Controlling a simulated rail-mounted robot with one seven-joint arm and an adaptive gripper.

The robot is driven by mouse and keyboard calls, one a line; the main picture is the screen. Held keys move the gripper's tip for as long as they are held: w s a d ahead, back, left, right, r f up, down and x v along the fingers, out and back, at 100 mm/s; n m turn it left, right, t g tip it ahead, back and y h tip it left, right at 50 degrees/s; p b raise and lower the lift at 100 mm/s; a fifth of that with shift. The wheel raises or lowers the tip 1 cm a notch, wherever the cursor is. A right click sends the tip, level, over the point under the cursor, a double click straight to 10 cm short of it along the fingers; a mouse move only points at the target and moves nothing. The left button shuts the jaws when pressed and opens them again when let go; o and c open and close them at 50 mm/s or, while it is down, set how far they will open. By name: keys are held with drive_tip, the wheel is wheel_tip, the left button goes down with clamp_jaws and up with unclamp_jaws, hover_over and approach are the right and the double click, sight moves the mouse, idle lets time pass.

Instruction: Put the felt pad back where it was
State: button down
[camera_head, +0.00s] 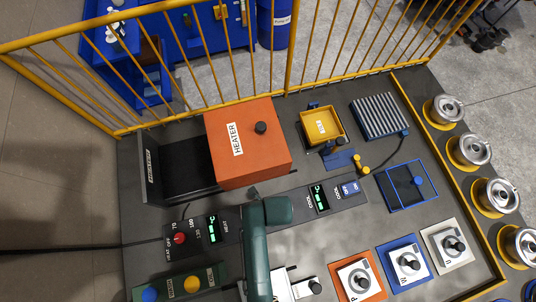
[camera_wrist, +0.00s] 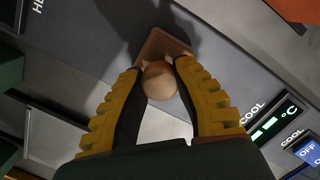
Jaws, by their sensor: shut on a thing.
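The felt pad (camera_wrist: 168,45) is a small tan-brown square with a round tan knob (camera_wrist: 159,82) on it, seen in the wrist view. My gripper (camera_wrist: 158,76) has its two yellow-ribbed fingers shut on the knob, one on each side. The pad is over a dark grey surface near the COOL display, with a shadow beside it. I cannot tell whether it touches the surface. In the head view my green arm covers the middle of the bench, and I cannot make out the pad there.
The orange heater (camera_head: 250,150) stands behind my arm. The control strip (camera_head: 290,206) runs beneath it. To the right are a yellow tray (camera_head: 335,112), a blue ribbed rack (camera_head: 379,117) and a blue-framed plate (camera_head: 395,196). Square lettered blocks (camera_head: 358,280) line the front. A yellow fence closes the back.

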drive_tip(key=c, duration=0.9)
unclamp_jaws()
drive_tip(key=shift+f, duration=0.1)
